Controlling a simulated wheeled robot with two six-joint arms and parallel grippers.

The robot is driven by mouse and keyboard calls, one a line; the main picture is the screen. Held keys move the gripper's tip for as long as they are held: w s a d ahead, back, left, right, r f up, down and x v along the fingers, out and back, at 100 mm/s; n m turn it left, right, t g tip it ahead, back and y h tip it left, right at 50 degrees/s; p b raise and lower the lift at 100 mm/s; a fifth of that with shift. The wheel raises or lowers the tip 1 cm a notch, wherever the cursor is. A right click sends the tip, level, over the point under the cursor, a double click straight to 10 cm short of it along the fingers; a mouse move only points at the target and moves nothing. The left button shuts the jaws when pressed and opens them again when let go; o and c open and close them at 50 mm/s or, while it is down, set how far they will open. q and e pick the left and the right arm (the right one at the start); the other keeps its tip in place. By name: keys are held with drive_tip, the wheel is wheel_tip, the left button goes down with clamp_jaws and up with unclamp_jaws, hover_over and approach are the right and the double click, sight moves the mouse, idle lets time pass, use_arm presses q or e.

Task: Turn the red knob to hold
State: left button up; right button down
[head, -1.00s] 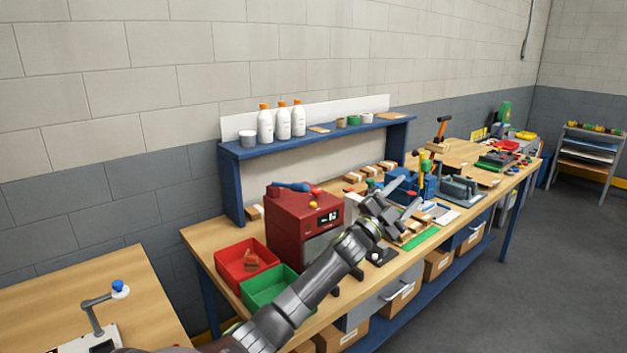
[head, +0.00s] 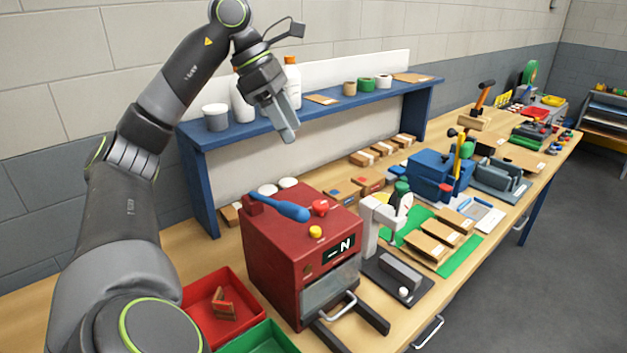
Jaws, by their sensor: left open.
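The red knob (head: 319,207) sits on top of a dark red machine (head: 285,245), between a blue-handled lever (head: 285,207) and a yellow button (head: 315,232). The machine's small black display (head: 341,247) shows a dash and the letter N. My left gripper (head: 289,134) points down, above and behind the machine in the picture, in front of the shelf. It is open and empty, and apart from the knob; the gap between its fingers is hard to see from this angle. My right gripper is not in view.
A blue shelf (head: 330,112) with bottles and tape rolls stands behind the machine. A red bin (head: 232,285) and a green bin (head: 262,340) lie in front left. A white press (head: 372,225) stands close to its right. The air above the knob is clear.

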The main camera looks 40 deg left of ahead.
use_arm(q)
drive_tip(key=a, duration=0.1)
drive_tip(key=b, duration=0.3)
approach(320, 204)
drive_tip(key=shift+y, duration=0.4)
drive_tip(key=p+x, duration=0.1)
drive_tip(key=x, duration=0.7)
drive_tip(key=shift+d+r+p, duration=0.1)
drive_tip(key=shift+d+p, duration=0.1)
drive_tip(key=shift+p, duration=0.15)
drive_tip(key=c, duration=1)
